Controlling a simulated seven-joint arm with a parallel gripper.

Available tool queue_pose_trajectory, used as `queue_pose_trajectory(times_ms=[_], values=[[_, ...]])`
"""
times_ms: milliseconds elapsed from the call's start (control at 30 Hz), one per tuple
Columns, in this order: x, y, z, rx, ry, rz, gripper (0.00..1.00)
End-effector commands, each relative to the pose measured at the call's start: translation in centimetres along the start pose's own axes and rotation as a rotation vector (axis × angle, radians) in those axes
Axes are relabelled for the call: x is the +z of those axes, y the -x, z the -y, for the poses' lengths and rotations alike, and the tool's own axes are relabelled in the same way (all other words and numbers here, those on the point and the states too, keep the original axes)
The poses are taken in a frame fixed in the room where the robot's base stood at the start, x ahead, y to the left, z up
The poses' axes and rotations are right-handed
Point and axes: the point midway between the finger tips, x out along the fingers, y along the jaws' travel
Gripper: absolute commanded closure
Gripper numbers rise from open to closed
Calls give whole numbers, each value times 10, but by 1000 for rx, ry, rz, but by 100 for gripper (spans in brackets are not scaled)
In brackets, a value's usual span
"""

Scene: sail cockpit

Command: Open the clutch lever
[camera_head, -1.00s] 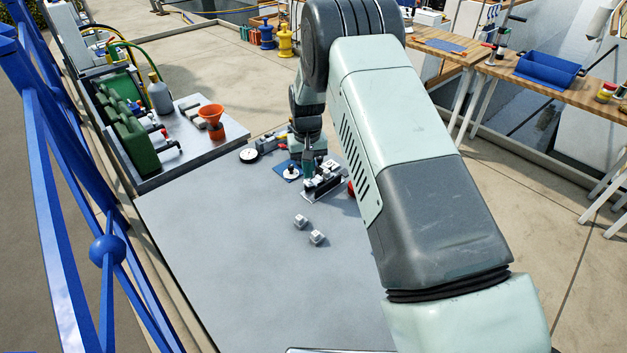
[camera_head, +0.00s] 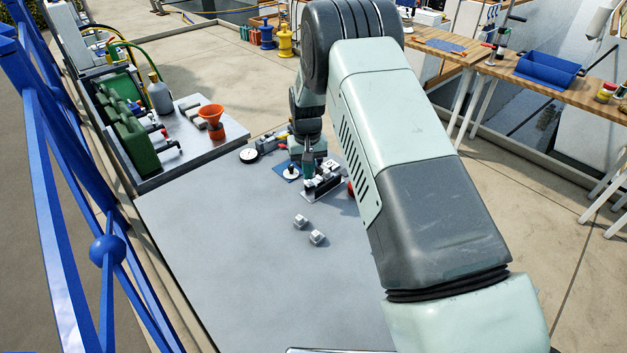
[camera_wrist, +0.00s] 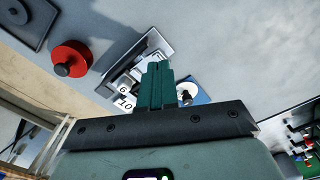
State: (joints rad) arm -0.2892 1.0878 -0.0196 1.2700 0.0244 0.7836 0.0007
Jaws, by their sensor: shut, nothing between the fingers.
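The clutch unit (camera_head: 326,186) is a small block with pale levers on a dark and metal base, standing on the grey table. It also shows in the wrist view (camera_wrist: 153,42), with white tags reading 6 and 10 partly behind my fingers. My gripper (camera_head: 309,176) points down at the unit's left end. In the wrist view my gripper (camera_wrist: 158,66) has its green fingers together, with nothing between them. The fingers overlap the unit in this view; whether they touch a lever I cannot tell. Which lever is the clutch lever is not clear.
A blue plate with a white round part (camera_head: 289,172) lies left of the unit. A red round knob (camera_wrist: 72,59) is beside the unit. An orange funnel (camera_head: 212,119) stands further left. The table's front is clear.

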Motion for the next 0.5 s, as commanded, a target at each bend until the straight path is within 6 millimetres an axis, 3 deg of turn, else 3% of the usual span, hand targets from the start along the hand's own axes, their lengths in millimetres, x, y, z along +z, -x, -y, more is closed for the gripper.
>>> queue_pose_trajectory(times_ms=[500], values=[[0,-8,0,0,0,0,100]])
